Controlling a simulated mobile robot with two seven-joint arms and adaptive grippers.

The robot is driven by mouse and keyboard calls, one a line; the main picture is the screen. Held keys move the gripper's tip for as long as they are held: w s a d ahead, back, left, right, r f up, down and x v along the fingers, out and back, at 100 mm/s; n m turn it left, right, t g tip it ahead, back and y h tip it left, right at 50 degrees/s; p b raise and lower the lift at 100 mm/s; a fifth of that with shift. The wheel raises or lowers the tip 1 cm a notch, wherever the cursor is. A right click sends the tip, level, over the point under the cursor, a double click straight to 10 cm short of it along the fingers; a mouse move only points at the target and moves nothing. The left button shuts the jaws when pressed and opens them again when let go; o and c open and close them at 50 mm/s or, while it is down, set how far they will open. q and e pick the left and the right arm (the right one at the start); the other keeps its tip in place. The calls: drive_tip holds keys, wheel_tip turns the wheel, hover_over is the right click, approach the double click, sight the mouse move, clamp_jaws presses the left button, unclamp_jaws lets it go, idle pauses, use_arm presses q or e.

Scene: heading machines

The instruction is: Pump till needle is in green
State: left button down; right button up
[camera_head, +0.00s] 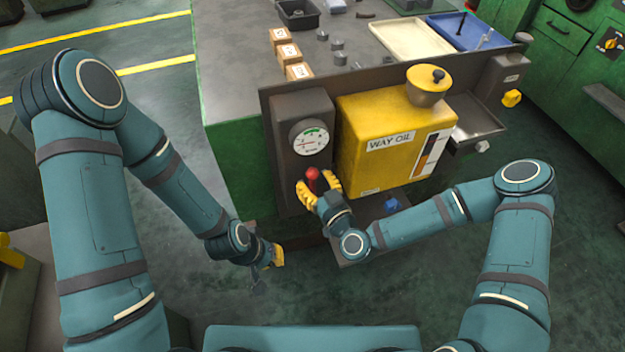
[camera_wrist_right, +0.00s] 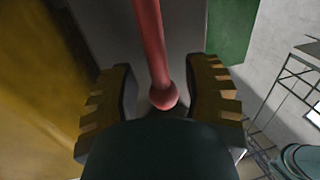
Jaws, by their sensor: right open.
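A round white gauge (camera_head: 311,137) with a green band near its top is set in a dark panel. Its needle appears to lie left of the green, but it is too small to read surely. Below the gauge is a red-knobbed pump handle (camera_head: 313,174). My right gripper (camera_head: 319,187) is open around the handle's end. In the right wrist view the red rod and ball (camera_wrist_right: 163,97) lie between my right gripper's two spread fingers (camera_wrist_right: 160,80), with gaps on both sides. My left gripper (camera_head: 272,256) hangs low, left of the handle and away from it; its opening is unclear.
A yellow WAY OIL tank (camera_head: 385,140) with a yellow filler cap stands right of the panel, close to my right gripper. The grey bench top (camera_head: 365,50) behind holds small boxes, metal parts and trays. Open floor (camera_head: 170,105) lies to the left.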

drive_tip(key=shift+w+a, duration=0.25)
drive_tip(key=shift+w, duration=0.3)
clamp_jaws()
drive_tip(key=shift+a+r, duration=0.1)
